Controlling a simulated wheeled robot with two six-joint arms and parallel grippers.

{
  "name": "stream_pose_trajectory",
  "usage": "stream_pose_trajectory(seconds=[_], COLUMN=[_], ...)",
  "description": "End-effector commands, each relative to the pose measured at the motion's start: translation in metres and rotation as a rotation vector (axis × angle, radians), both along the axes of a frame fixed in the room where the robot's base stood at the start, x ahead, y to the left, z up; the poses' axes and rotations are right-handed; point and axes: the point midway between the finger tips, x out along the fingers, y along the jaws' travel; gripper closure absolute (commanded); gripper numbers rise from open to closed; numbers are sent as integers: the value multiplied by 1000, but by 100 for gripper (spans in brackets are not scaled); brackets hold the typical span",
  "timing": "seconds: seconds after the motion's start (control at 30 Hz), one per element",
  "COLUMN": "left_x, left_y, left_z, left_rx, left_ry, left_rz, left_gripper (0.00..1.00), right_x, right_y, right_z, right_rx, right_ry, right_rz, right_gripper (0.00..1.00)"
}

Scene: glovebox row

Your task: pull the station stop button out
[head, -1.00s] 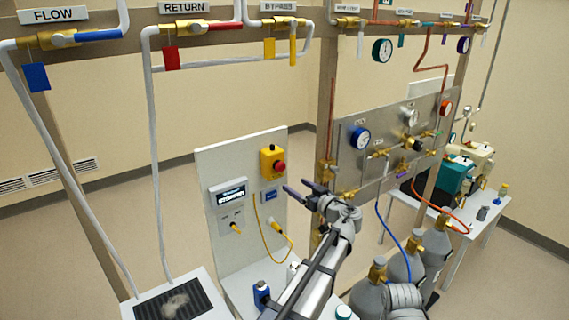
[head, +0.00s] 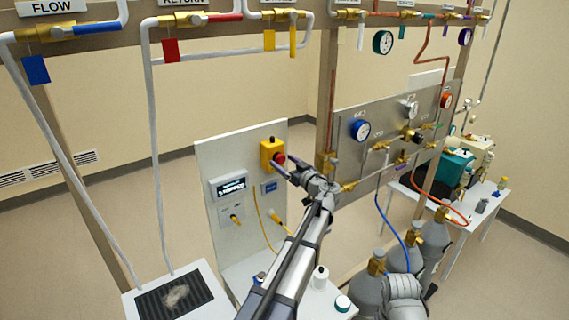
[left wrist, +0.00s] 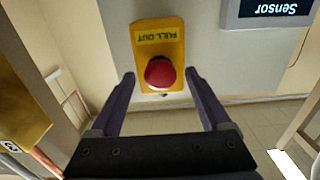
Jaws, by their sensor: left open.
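The stop button is a red mushroom head (head: 280,158) on a yellow box (head: 267,150), high on a light upright panel in the head view. In the left wrist view the red button (left wrist: 160,72) faces me, and its yellow box (left wrist: 158,40) reads "PULL OUT" upside down. My left gripper (head: 286,166) is open, its tips close to the button in the head view. In the left wrist view the open fingers of the left gripper (left wrist: 159,77) stand on either side of the button with gaps. Whether they reach beside the head in depth is unclear.
A small display (head: 229,186) and a blue label (head: 269,187) sit near the button on the panel (head: 212,155). A yellow cable (head: 258,220) hangs below. A gauge board (head: 345,128) and gas cylinders (head: 369,290) stand to the right.

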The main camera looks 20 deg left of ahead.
Motion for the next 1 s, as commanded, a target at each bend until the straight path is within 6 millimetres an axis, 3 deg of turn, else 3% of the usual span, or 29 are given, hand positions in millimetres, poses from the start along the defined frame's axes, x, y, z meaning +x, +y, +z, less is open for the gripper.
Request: stream_pose_trajectory(seconds=[0.27, 0.9, 1.0], left_x=[0, 0, 0], left_y=[1, 1, 1], left_z=[0, 0, 0], left_rx=[0, 0, 0], left_ry=[0, 0, 0], left_rz=[0, 0, 0], left_gripper=[22, 94, 100], right_x=[0, 0, 0], right_y=[0, 0, 0], right_z=[0, 0, 0], right_rx=[0, 0, 0], right_ry=[0, 0, 0], right_rz=[0, 0, 0], right_gripper=[50, 50, 50])
